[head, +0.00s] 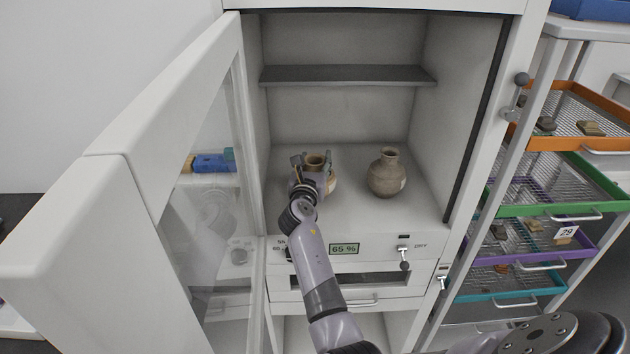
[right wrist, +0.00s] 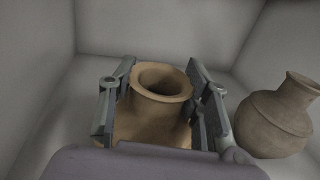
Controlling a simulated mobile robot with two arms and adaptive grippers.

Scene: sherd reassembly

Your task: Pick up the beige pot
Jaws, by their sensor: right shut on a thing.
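The beige pot (head: 317,161) stands inside the open white cabinet, on the left of its floor, partly hidden behind my right gripper. My right gripper (head: 313,166) reaches in from the front and is shut on the pot. In the right wrist view the beige pot (right wrist: 160,100) shows its round open mouth upward, with the fingers of the right gripper (right wrist: 161,98) on both sides of it. The pot's lower part is hidden there. Whether it touches the cabinet floor I cannot tell. My left gripper is not in view.
A brown-grey pot (head: 387,174) stands to the right, also in the wrist view (right wrist: 278,120). A dark shelf (head: 348,75) spans the cabinet above. The glass-paned door (head: 160,110) stands open at left. Wire drawers (head: 560,190) stand at right.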

